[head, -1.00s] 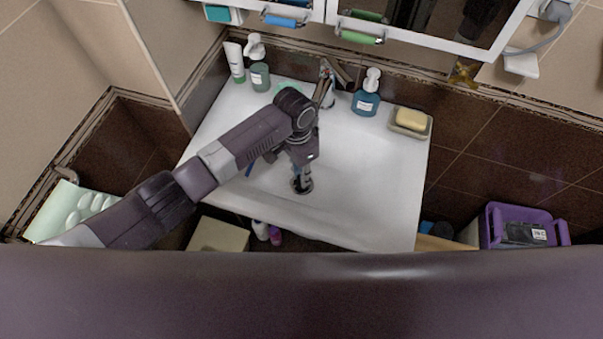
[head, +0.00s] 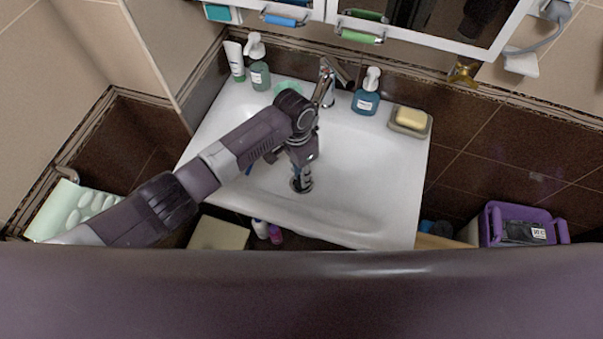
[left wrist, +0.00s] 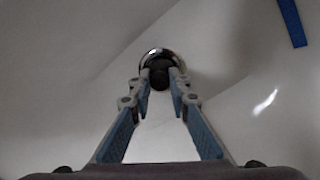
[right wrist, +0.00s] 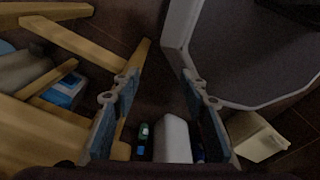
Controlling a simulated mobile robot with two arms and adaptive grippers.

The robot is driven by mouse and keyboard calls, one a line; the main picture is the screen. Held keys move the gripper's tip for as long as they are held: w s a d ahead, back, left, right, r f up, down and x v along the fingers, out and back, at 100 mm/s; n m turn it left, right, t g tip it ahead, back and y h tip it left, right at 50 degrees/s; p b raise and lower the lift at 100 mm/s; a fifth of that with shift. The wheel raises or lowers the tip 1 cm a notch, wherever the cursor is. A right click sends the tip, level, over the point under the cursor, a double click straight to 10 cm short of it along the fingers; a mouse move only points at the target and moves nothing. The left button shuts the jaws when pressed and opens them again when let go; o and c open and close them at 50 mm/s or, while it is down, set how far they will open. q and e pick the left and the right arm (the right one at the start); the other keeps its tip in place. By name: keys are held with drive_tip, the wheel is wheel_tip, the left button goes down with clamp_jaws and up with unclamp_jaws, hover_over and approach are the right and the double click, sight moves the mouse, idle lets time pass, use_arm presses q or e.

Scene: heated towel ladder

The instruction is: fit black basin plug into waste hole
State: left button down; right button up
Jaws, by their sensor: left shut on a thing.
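The white basin (head: 370,190) has a chrome-ringed waste hole (left wrist: 150,54) near its middle. My left gripper (head: 302,184) points down into the basin, right at the hole. In the left wrist view its fingers (left wrist: 161,92) are closed in on the black plug (left wrist: 160,76), a small dark round piece at their tips. The plug overlaps the near part of the chrome ring; whether it is seated or just above the hole I cannot tell. The ring also shows in the head view (head: 296,187). My right gripper (right wrist: 158,84) is open and empty, away from the basin.
A tap (head: 325,85) stands behind my left gripper. Soap bottles (head: 366,95) and a soap dish (head: 410,122) line the back rim. A blue strip (left wrist: 292,20) lies in the basin. Below my right gripper are wooden legs (right wrist: 75,45) and several containers.

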use_arm(q)
drive_tip(key=shift+f, duration=0.45)
drive_tip(key=c, duration=1.7)
unclamp_jaws()
drive_tip(key=shift+c, duration=0.2)
